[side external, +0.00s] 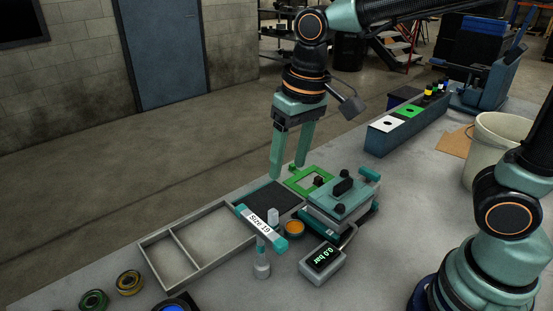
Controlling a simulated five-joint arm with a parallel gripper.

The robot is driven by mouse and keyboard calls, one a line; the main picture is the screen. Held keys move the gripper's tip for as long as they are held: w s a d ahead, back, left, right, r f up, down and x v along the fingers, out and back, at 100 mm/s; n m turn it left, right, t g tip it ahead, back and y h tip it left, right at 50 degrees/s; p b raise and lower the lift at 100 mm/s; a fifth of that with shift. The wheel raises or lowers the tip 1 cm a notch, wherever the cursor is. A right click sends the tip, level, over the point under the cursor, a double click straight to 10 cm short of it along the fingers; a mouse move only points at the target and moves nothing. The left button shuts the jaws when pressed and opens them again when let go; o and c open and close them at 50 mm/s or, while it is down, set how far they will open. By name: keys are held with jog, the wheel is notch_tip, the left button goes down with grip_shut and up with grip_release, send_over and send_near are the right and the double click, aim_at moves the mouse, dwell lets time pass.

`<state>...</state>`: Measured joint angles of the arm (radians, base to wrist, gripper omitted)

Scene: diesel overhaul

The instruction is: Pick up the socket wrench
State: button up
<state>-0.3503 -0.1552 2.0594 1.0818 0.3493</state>
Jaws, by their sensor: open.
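The socket wrench (281,243) appears to be the bar with teal ends and a white label reading "Size 19". It lies at a slant at the right end of the grey tray, and a grey cylindrical socket piece (261,268) stands upright below it on the bench. Whether the two are joined is hard to tell. My gripper (287,170) points down with its two teal fingers apart and empty. It hangs above and behind the wrench in the picture, apart from it.
The grey divided tray (172,234) has empty compartments. To the right stand a teal clamped block (343,196) and a gauge (323,258) reading 0.0 bar. A green frame (299,187) lies behind. A white bucket (497,150) stands far right. Rings (130,283) lie front left.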

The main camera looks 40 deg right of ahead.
jog(key=shift+g+h, duration=0.3)
jog(key=shift+g, duration=0.4)
jog(key=a, duration=0.2)
jog(key=a+f, duration=0.1)
jog(key=a, duration=0.1)
jog(key=a+f, duration=0.1)
jog(key=shift+w+a+f, duration=0.2)
jog(key=shift+a, duration=0.2)
jog(key=shift+a+f, duration=0.45)
send_over(261, 264)
jog(key=f, duration=1.1)
jog(key=shift+w+d+f, duration=0.25)
jog(key=shift+f, duration=0.1)
grip_shut()
jog(key=shift+r, duration=0.1)
